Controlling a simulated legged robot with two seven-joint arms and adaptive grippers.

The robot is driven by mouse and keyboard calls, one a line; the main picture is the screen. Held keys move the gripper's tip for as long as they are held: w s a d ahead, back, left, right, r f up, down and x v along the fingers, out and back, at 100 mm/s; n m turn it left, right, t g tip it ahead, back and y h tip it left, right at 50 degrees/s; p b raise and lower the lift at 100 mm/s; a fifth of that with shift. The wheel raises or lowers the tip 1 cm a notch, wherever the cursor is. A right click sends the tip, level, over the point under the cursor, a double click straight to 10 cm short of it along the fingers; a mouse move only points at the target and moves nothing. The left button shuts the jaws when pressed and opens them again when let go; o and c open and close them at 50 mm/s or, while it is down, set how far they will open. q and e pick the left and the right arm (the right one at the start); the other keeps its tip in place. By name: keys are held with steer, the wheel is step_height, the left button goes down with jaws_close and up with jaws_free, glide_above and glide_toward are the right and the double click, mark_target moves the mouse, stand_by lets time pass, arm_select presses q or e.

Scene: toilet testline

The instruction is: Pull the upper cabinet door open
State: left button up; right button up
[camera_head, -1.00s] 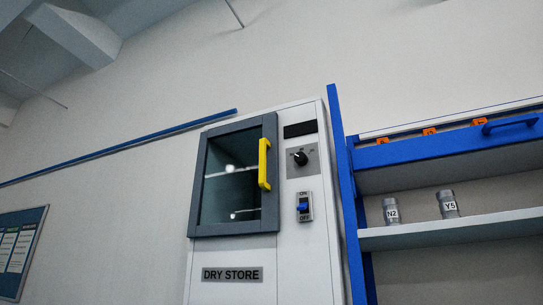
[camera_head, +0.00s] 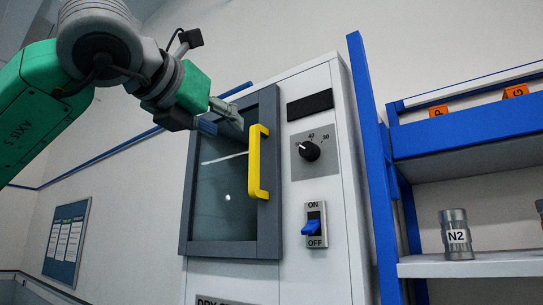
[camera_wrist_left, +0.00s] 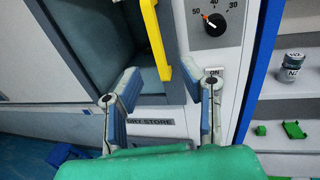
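The upper cabinet door (camera_head: 232,249) has a dark grey frame around a glass pane and looks closed on the white cabinet. Its yellow vertical handle (camera_head: 253,165) is on the right side of the frame. My left gripper (camera_head: 226,116) is in front of the upper part of the door, to the left of the handle in the head view. In the left wrist view the two fingers of the left gripper (camera_wrist_left: 160,72) are spread apart with nothing held. The yellow handle (camera_wrist_left: 153,36) runs down between and beyond them there; contact is not visible. My right gripper is not in view.
A dial (camera_head: 309,151) and a blue ON/OFF switch (camera_head: 311,227) are on the cabinet right of the door. A blue rack post (camera_head: 374,150) stands close on the right, with a shelf holding an N2 container (camera_head: 456,235). A notice board (camera_head: 67,242) hangs at left.

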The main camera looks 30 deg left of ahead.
mark_target(252, 150)
arm_select(q)
steer(key=w+p, duration=0.1)
steer(key=w, duration=0.3)
steer(key=w+a+p, duration=0.1)
steer(key=w+p, duration=0.1)
steer(key=w, duration=0.2)
steer(key=w+a+p, duration=0.1)
steer(key=w, duration=0.3)
steer(key=shift+a+r, duration=0.1)
steer(key=shift+a, duration=0.05)
steer(key=shift+w+p, duration=0.3)
steer(key=shift+w, duration=0.25)
steer(key=shift+a, duration=0.25)
jaws_close()
steer(key=shift+d, duration=0.1)
